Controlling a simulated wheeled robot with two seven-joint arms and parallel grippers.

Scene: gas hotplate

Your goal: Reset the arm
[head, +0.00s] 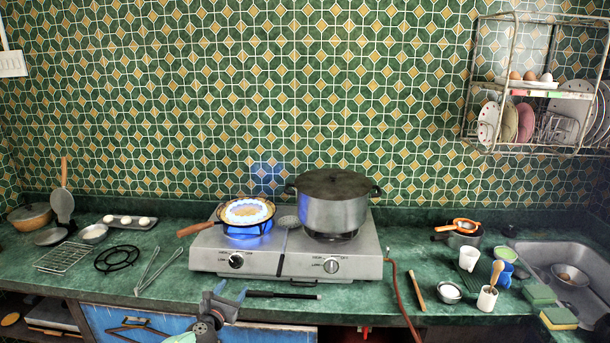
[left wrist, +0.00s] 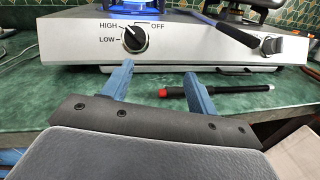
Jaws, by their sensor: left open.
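My left gripper (head: 231,290) is low in the head view, at the counter's front edge before the left half of the silver gas hotplate (head: 210,258). Its two blue fingers stand apart with nothing between them, as the left wrist view (left wrist: 159,70) also shows. The fingers point toward the left knob (left wrist: 135,38) and are apart from it. That knob's mark points toward HIGH. A blue flame (head: 246,229) burns on the left burner under a small pan (head: 205,228) with pale food. My right gripper is in neither view.
A black rod with a red tip (left wrist: 220,91) lies on the counter just right of the left fingers. A large lidded pot (head: 335,212) stands on the right burner. Tongs (head: 160,270) lie left of the hotplate. A red hose (head: 403,300) and wooden stick (head: 417,289) lie right.

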